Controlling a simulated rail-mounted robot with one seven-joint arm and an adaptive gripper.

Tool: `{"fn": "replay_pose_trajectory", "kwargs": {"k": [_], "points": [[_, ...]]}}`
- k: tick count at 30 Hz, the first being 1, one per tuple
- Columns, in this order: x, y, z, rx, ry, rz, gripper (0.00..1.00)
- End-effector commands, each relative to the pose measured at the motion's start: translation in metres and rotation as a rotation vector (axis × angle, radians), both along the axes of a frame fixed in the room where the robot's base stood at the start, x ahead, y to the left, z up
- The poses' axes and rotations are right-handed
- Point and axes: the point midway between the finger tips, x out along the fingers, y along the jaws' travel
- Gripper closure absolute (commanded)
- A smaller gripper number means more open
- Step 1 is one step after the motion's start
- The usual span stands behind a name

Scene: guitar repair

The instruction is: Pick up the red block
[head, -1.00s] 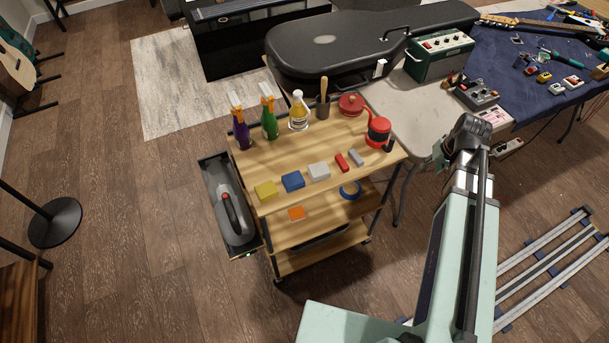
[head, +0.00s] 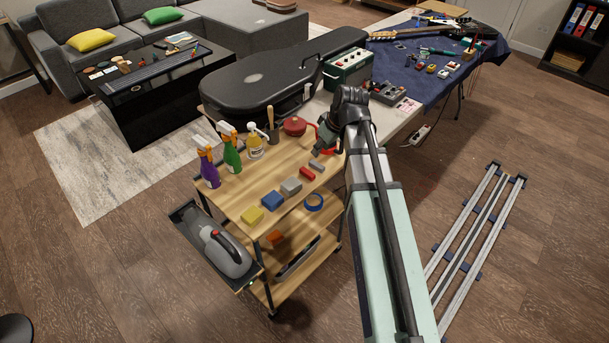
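The red block (head: 307,174) lies on the top shelf of the wooden cart (head: 240,187), near its right front edge. It sits between a small grey block (head: 317,165) and a larger light grey block (head: 291,187), apart from both. My arm reaches in from the lower right, and my gripper (head: 324,146) is above the right end of the cart, behind and to the right of the red block. It is not touching the red block. The fingers are small and dark, so I cannot tell whether they are open.
A blue block (head: 272,201) and a yellow block (head: 252,216) continue the row leftward. Spray bottles (head: 231,152) and a red tin (head: 295,126) stand behind the row. A black guitar case (head: 280,75) lies behind the cart. A handheld vacuum (head: 225,250) sits at its left side.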

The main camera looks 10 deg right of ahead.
Motion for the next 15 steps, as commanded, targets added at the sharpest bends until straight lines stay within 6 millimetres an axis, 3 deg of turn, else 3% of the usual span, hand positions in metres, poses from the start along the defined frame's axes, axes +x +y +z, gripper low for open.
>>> {"fn": "replay_pose_trajectory", "kwargs": {"k": [15], "points": [[0.026,0.017,-0.073,0.0,0.002,-0.001,0.65]]}}
